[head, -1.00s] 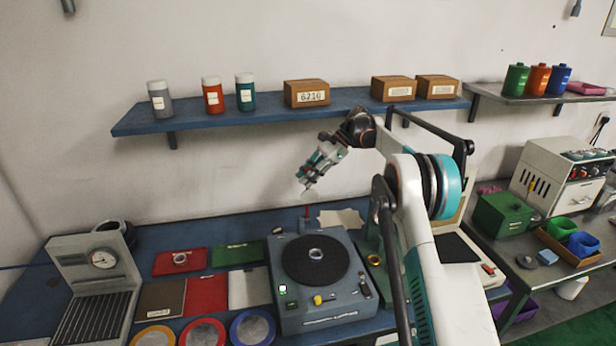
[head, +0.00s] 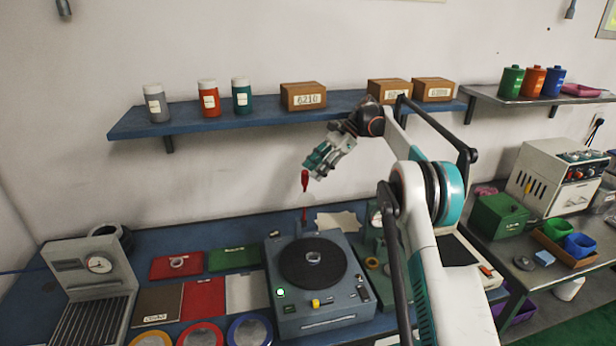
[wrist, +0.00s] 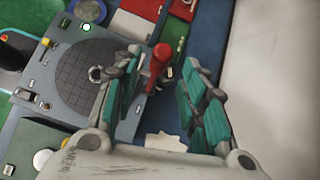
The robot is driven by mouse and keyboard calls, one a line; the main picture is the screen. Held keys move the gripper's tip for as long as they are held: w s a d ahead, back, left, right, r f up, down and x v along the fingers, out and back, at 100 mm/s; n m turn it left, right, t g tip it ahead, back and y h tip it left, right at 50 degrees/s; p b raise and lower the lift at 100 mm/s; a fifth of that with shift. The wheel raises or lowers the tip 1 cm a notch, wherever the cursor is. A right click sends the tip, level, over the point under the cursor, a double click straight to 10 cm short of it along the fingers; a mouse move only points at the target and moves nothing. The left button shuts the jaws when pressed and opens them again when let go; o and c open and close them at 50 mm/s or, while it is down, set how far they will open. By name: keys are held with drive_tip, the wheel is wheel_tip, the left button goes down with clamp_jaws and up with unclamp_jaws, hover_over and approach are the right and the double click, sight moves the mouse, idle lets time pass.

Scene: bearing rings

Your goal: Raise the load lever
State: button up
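The load lever (head: 305,182) has a red knob and stands upright at the back of the grey-blue test machine (head: 330,314). In the wrist view the red knob (wrist: 160,55) shows in the gap between the fingers, nearer the left one. A bearing ring (head: 313,257) lies on the machine's dark round plate (head: 300,275). A lamp (head: 281,293) on the machine glows green-white.
A blue shelf (head: 200,125) with bottles and boxes runs along the wall behind my gripper. Coloured mats, one red (head: 205,297), lie left of the machine. A green device (head: 375,265) stands at its right.

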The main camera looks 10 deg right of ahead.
drive_tip(key=shift+v, duration=0.95)
drive_tip(key=shift+c, duration=0.3)
